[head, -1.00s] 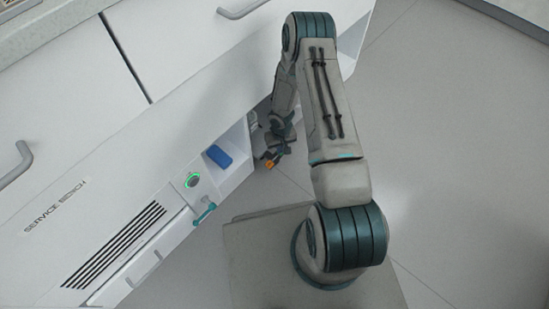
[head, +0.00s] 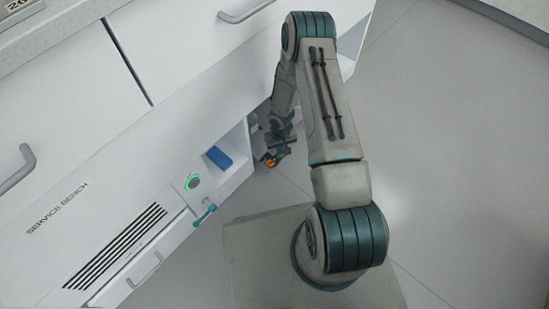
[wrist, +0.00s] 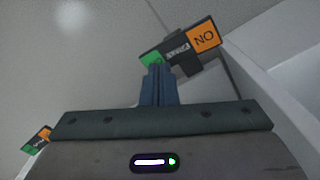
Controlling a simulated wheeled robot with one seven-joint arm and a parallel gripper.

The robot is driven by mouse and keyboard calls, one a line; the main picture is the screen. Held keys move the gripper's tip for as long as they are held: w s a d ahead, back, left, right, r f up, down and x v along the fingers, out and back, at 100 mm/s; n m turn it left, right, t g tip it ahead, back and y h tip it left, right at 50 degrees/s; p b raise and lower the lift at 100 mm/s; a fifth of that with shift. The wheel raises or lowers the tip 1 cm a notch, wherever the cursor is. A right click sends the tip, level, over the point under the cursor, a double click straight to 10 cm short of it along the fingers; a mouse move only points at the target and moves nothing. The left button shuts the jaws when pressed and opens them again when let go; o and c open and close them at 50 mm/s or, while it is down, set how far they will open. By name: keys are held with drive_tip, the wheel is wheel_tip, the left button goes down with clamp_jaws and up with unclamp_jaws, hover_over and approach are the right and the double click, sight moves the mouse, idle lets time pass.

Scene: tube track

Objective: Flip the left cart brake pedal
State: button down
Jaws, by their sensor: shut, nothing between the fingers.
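In the wrist view, my gripper (wrist: 157,72) is shut and empty. Its blue-grey fingertips overlap the near edge of a brake pedal (wrist: 192,40) with a green end at left, a dark middle with pale lettering, and an orange end marked ON at right. I cannot tell whether they touch. A second pedal (wrist: 38,140), also green and orange, shows at the lower left, partly hidden by my gripper body. Which pedal is the left one is unclear. In the head view, my gripper (head: 277,153) is low beside the bench end, near a small orange patch (head: 271,160).
The white service bench (head: 60,225) runs along the left, with an open nook holding a blue block (head: 219,157), a green-ringed button (head: 192,182) and a teal lever (head: 205,214). The grey floor (head: 460,150) at right is clear.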

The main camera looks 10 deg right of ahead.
wheel_tip(320, 180, up, 5)
drive_tip(key=p, duration=0.3)
idle(0.6)
